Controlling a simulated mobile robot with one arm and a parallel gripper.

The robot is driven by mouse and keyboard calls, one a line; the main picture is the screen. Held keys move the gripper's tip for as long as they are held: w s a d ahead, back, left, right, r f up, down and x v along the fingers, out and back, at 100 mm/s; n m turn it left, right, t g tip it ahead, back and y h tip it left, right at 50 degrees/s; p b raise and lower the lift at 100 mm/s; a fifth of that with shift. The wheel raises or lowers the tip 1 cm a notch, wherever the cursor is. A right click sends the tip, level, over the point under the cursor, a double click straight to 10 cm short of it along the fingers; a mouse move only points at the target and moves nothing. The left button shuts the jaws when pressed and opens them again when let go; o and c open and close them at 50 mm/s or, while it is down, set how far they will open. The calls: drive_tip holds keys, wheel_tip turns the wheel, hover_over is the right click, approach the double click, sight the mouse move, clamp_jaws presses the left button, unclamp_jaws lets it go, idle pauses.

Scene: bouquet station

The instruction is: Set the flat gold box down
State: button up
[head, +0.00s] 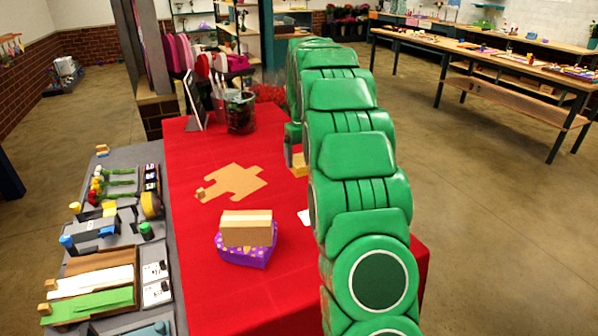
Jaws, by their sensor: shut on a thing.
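A flat gold box (299,165) shows in part at the left edge of my green arm, over the red-covered table (235,300). The arm hides the rest of it. My gripper (290,154) is mostly hidden behind the arm; a grey piece of it shows beside the gold box, and it is shut on the box. I cannot tell whether the box touches the table.
A tan box with a pale band (246,236) sits on a purple heart-shaped box (243,256). A tan cardboard cutout (235,182) lies flat behind them. A dark glass container (240,113) stands at the back. A grey tool bench (150,240) adjoins the left side.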

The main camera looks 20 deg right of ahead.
sight(301, 154)
drive_tip(key=w, duration=0.1)
drive_tip(key=w+f, duration=0.1)
drive_tip(key=w+d, duration=0.1)
drive_tip(key=shift+w+f, duration=0.2)
drive_tip(key=shift+f, duration=0.1)
drive_tip(key=shift+w+d+f, duration=0.2)
drive_tip(key=shift+w+f, duration=0.5)
drive_tip(key=shift+f, duration=0.2)
drive_tip(key=shift+w+d+f, duration=0.2)
drive_tip(key=shift+w+f, duration=0.5)
drive_tip(key=shift+f, duration=0.2)
drive_tip(key=shift+w+d+f, duration=0.2)
drive_tip(key=shift+w+f, duration=0.5)
drive_tip(key=shift+f, duration=0.2)
drive_tip(key=shift+w+f, duration=0.15)
drive_tip(key=shift+f, duration=1.6)
drive_tip(key=o, duration=1)
drive_tip(key=shift+f, duration=0.15)
drive_tip(key=shift+c, duration=0.2)
